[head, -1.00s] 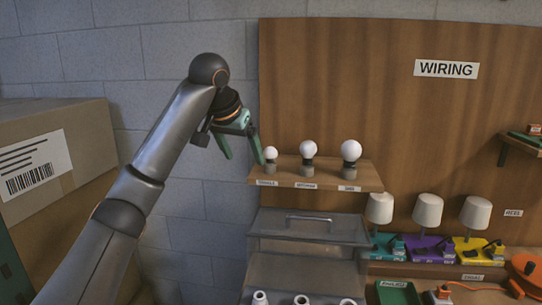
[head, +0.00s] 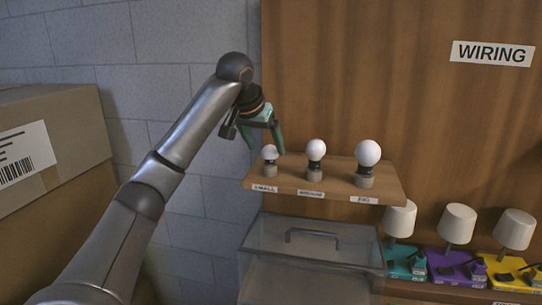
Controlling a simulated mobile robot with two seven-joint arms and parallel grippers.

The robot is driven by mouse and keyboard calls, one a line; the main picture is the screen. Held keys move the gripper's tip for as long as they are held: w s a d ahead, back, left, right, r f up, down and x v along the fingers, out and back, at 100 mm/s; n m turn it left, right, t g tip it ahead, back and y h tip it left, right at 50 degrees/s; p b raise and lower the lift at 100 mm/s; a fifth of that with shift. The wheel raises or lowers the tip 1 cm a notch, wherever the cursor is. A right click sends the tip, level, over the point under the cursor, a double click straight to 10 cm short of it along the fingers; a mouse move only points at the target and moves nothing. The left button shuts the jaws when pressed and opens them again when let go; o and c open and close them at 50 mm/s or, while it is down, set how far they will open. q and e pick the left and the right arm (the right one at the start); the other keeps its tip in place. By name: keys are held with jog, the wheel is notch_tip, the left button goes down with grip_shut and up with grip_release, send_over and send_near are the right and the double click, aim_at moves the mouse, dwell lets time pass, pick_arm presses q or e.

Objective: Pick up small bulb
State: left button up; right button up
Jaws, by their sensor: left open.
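The small bulb (head: 269,153) is a white globe standing upright in a grey holder at the left end of a wooden shelf, above the label "SMALL". My left gripper (head: 266,147) is open and points down from above and behind the bulb's left side. In the picture its green fingers sit on either side of the globe's top. Whether they touch it cannot be told. A medium bulb (head: 316,150) and a big bulb (head: 367,154) stand in their own holders to the right. My right gripper is not in view.
The wooden shelf (head: 330,191) is fixed to a brown wood panel. Below it is a clear bin with a handled lid (head: 300,238). Three lamps with white shades (head: 457,223) stand lower right. A large cardboard box (head: 70,170) is at the left.

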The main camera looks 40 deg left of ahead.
aim_at(273, 159)
pick_arm(q)
jog(key=shift+p+x, duration=0.5)
jog(key=shift+x, duration=3.1)
jog(key=shift+w+d+r, duration=0.1)
jog(key=shift+d+r, duration=0.05)
jog(key=shift+d, duration=0.05)
jog(key=c, duration=1.2)
jog(key=shift+r, duration=0.1)
